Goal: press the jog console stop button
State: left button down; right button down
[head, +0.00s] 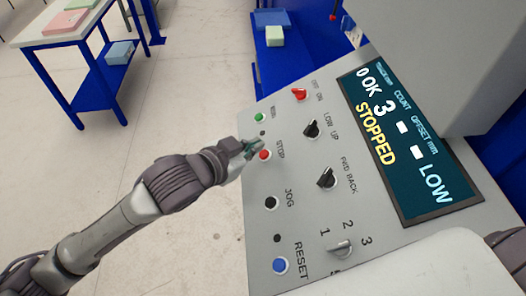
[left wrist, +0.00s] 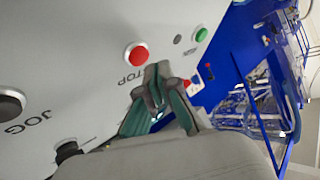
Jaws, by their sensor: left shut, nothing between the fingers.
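The jog console (head: 262,188) is a pale grey sloped panel in the head view. Its red stop button (head: 264,155) sits near the left edge, labelled STOP. The same red stop button (left wrist: 137,54) shows whole in the left wrist view. My left gripper (head: 252,147) is shut and empty, its fingertips close beside the button in the head view. In the left wrist view the gripper (left wrist: 157,78) has its tips just to the lower right of the button; contact cannot be told. The display (head: 398,150) reads STOPPED. My right gripper is not in view.
A green button (head: 259,117) lies above the stop button, a black JOG button (head: 270,203) and a blue RESET button (head: 280,265) below it. Black knobs (head: 312,128), a red switch (head: 299,94) and a grey selector (head: 341,249) stick up nearby. Open floor lies left.

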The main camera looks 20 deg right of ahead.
pick_arm(q)
jog(key=shift+f, duration=0.1)
jog(key=shift+d+f, duration=0.25)
dwell(0.3)
jog(key=shift+s+d+f, duration=0.15)
jog(key=shift+d+f, duration=0.05)
jog(key=shift+f, duration=0.25)
dwell(0.6)
jog(key=shift+r, duration=0.1)
jog(key=shift+a+r+p, duration=0.3)
jog(key=shift+r+p, duration=0.3)
jog(key=shift+p, duration=0.25)
jog(key=shift+a, duration=0.15)
jog(key=shift+r, duration=0.1)
